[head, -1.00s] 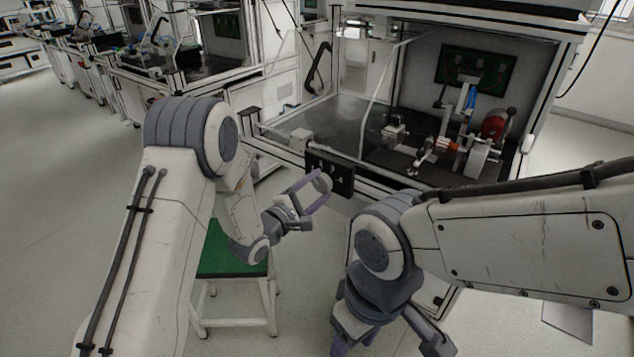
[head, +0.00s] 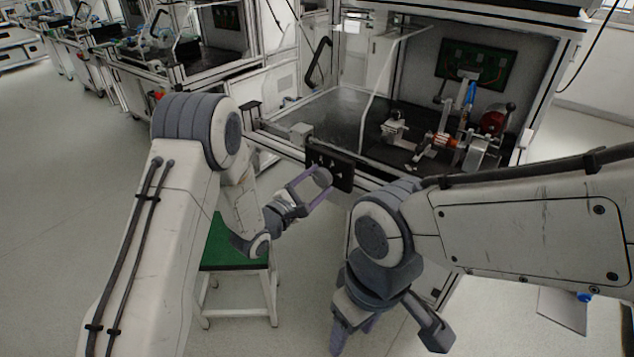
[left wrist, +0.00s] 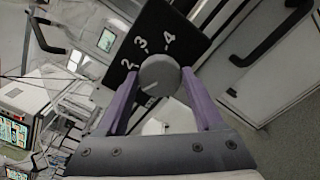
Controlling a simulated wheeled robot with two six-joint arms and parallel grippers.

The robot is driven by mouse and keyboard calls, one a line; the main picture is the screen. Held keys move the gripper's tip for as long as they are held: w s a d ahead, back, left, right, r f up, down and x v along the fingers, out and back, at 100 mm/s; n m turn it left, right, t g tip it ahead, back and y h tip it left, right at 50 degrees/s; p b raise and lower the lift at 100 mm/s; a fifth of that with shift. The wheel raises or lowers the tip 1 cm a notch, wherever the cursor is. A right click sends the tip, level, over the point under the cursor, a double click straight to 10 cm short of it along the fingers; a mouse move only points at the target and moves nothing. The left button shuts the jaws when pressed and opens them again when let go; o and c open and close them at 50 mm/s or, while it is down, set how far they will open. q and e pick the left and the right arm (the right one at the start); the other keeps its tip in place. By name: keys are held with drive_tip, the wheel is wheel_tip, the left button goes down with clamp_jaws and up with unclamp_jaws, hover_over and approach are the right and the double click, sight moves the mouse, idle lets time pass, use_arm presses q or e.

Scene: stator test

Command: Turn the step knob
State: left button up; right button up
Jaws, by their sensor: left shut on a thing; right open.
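The step knob (left wrist: 160,76) is a round grey knob on a black panel (left wrist: 147,32) with white numerals; 2, 3 and 4 can be read in the left wrist view. The panel also shows in the head view (head: 343,171), on the front of the test bench. My left gripper (head: 322,180) is shut on the knob, with one purple finger on each side of it. In the left wrist view the fingers (left wrist: 160,88) flank the knob, and a light pointer line shows on its face. My right gripper (head: 352,335) hangs low at the front, open and empty, partly cut off.
The test bench's dark worktop (head: 335,120) carries a metal fixture with a red part (head: 493,122). A green-topped stool (head: 222,250) stands below my left arm. Open floor lies at the left.

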use_arm(q)
drive_tip(key=o, duration=1.4)
drive_tip(key=shift+a, duration=0.1)
drive_tip(key=v, duration=1)
drive_tip(key=shift+s+a, duration=0.1)
drive_tip(key=shift+s, duration=0.05)
